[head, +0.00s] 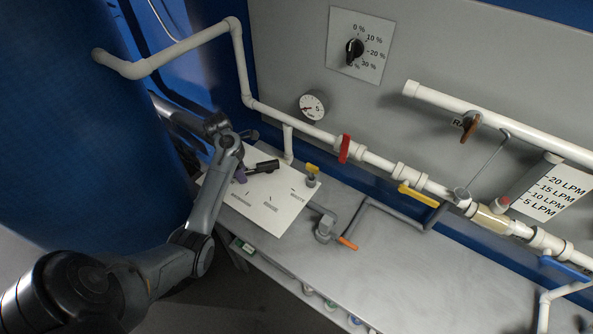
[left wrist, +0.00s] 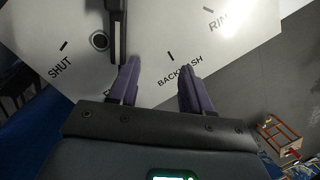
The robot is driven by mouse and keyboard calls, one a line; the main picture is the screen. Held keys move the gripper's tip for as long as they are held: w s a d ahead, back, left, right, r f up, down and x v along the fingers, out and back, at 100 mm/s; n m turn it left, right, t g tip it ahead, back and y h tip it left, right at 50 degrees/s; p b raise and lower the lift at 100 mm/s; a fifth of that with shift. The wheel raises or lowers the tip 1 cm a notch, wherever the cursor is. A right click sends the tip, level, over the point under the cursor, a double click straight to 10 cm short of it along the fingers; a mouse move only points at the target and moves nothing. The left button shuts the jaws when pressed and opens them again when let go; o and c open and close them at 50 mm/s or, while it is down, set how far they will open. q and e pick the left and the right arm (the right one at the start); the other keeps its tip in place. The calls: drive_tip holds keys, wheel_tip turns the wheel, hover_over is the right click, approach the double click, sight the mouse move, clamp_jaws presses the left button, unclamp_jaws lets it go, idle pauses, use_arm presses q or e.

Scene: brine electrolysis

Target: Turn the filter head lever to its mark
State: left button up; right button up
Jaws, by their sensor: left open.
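The filter head lever (head: 262,167) is a black handle above a white dial plate (head: 283,215) with printed marks and labels. In the left wrist view the lever (left wrist: 118,30) comes down from the top edge, and its end is by the tip of the left-hand finger. I cannot tell whether they touch. SHUT, BACKWASH and part of RINSE are readable on the plate (left wrist: 215,75); another label is mostly hidden behind the left-hand finger. My left gripper (head: 241,174), with purple fingers, is open beside the lever. Its fingers (left wrist: 158,82) have nothing between them. My right gripper is not in view.
White pipes run along the grey wall panel, with a red valve handle (head: 344,149) and a yellow one (head: 417,197). A small yellow-handled valve (head: 312,170) stands at the plate's far edge. A grey fitting with an orange handle (head: 347,243) is nearby. The front bench top (head: 400,285) is clear.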

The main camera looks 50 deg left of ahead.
sight(266, 163)
use_arm(q)
drive_tip(key=w+a+r+t+b, duration=0.2)
drive_tip(key=w+r+t+b, duration=0.15)
drive_tip(key=w, duration=0.35)
drive_tip(key=shift+g, duration=0.35)
drive_tip(key=b+x, duration=0.3)
drive_tip(key=x, duration=0.4)
drive_tip(key=shift+w+a+f, duration=0.1)
drive_tip(key=shift+w+f, duration=0.2)
drive_tip(key=shift+f, duration=0.05)
drive_tip(key=shift+b+x, duration=0.35)
drive_tip(key=shift+x, duration=0.5)
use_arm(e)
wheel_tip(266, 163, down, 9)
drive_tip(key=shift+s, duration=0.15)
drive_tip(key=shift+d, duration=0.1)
use_arm(q)
clamp_jaws()
